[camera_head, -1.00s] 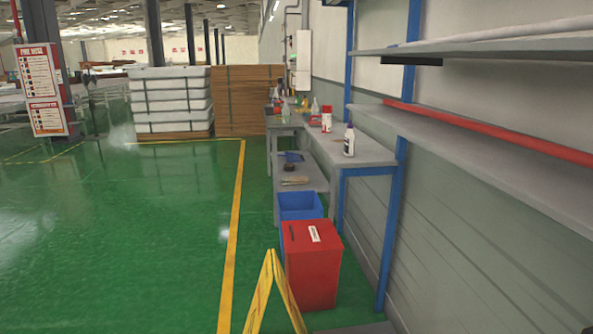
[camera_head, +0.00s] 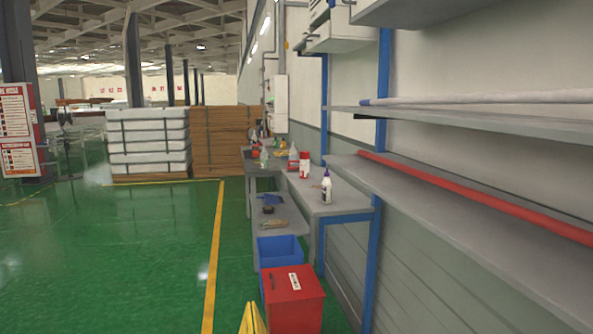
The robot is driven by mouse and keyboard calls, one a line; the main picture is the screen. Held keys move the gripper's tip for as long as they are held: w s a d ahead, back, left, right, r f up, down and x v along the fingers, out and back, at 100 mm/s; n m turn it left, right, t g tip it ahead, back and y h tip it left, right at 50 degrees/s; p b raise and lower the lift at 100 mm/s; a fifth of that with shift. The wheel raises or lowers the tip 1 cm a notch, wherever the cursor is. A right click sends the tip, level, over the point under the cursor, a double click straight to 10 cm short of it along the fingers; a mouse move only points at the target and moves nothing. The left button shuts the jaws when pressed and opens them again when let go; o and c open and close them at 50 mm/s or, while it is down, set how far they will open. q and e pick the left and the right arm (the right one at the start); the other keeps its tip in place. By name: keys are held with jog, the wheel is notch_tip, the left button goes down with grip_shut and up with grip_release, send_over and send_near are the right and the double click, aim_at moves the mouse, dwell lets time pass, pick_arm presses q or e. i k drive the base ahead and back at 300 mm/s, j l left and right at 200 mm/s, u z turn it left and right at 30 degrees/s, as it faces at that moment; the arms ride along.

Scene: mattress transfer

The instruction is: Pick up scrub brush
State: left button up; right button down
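A small tan object (camera_head: 272,224), which looks like a brush, lies on the low grey shelf (camera_head: 283,235) beside the workbench. It is too small to be sure that it is the scrub brush. A dark round item (camera_head: 268,209) and a flat blue item (camera_head: 270,198) lie behind it on the same shelf. Neither of my grippers shows in the head view.
A blue bin (camera_head: 281,252) and a red box (camera_head: 294,292) stand on the floor before the low shelf. A yellow folding sign (camera_head: 251,320) is at the bottom edge. Bottles (camera_head: 326,188) stand on the workbench (camera_head: 340,196). Green floor on the left is clear.

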aim_at(290, 169)
jog(key=i+j, duration=0.1)
jog(key=j, duration=0.25)
jog(key=i+j+u, duration=0.35)
jog(key=i+j, duration=0.15)
jog(key=j, duration=0.2)
jog(key=i+j+u, duration=0.35)
jog(key=i+j, duration=0.25)
jog(key=i+j+u, duration=0.2)
jog(key=i, duration=0.45)
jog(key=i+u, duration=0.15)
jog(key=i, duration=0.5)
jog(key=i+l+z, duration=0.1)
jog(key=i+z, duration=0.25)
jog(key=i, duration=0.3)
jog(key=i+z, duration=0.3)
jog(key=i, duration=0.4)
jog(key=i+j+z, duration=0.35)
jog(key=i, duration=0.3)
jog(key=i+l+z, duration=0.15)
jog(key=i+z, duration=0.5)
jog(key=z, duration=0.2)
jog(key=i+z, duration=0.4)
jog(key=i+j+z, duration=0.2)
jog(key=z, duration=0.2)
